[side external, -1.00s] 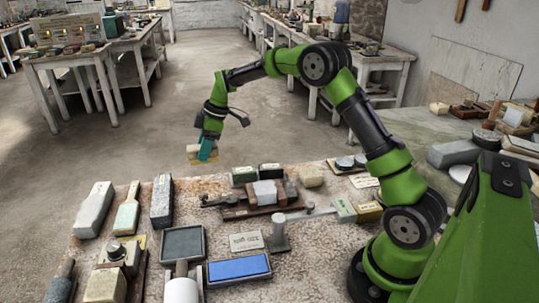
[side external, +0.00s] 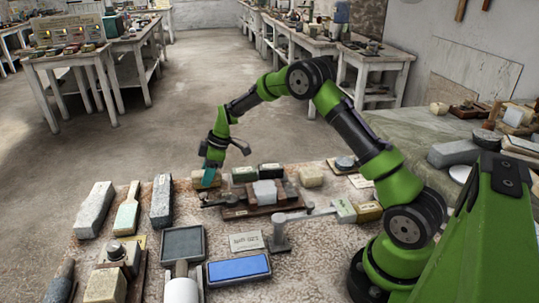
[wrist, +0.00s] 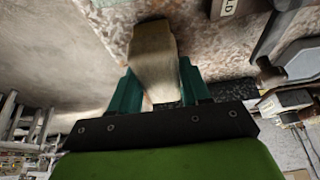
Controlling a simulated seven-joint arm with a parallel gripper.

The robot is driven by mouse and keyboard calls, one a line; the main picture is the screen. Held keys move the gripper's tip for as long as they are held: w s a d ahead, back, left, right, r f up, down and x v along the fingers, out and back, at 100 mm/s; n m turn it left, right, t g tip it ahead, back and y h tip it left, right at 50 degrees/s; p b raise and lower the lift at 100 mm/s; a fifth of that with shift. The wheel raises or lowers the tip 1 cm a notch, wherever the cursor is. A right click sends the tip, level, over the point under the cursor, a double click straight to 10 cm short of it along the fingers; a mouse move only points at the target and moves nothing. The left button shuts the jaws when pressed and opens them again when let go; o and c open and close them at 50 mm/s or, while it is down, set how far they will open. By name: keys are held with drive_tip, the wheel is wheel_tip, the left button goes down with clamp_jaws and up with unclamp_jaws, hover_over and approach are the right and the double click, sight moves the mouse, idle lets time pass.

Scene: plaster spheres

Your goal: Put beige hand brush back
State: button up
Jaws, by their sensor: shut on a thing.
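My gripper (side external: 208,177) is at the far edge of the stone-topped table. In the wrist view its two teal fingers (wrist: 156,92) are shut on the beige hand brush (wrist: 153,52), which sticks out beyond them. In the side view the brush (side external: 199,183) shows as a small tan block, partly hidden by the fingers. It is low, level with the table's far edge; I cannot tell whether it touches the table.
A dark speckled block (side external: 162,202) lies left of my gripper. Green (side external: 243,175) and black (side external: 269,171) blocks stand to the right, behind a clamp-like tool (side external: 250,208). A grey tray (side external: 183,243) and a blue pad (side external: 239,269) lie nearer. Speckled tabletop shows between them.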

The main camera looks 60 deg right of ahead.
drive_tip(key=shift+f, duration=0.15)
drive_tip(key=o, duration=0.9)
drive_tip(key=shift+o, duration=0.2)
drive_tip(key=v, duration=1.2)
drive_tip(key=s+a+r+m+t, duration=0.1)
drive_tip(key=s+a+r+m, duration=0.2)
drive_tip(key=s+a+r, duration=0.35)
drive_tip(key=s+a+r+m+t, duration=0.1)
drive_tip(key=s+m, duration=0.4)
drive_tip(key=s, duration=0.6)
drive_tip(key=s+a+r+m+t+h, duration=0.1)
drive_tip(key=s+a+r+m, duration=0.3)
drive_tip(key=s, duration=0.8)
drive_tip(key=shift+a+m+t, duration=0.45)
drive_tip(key=shift+m+t, duration=0.05)
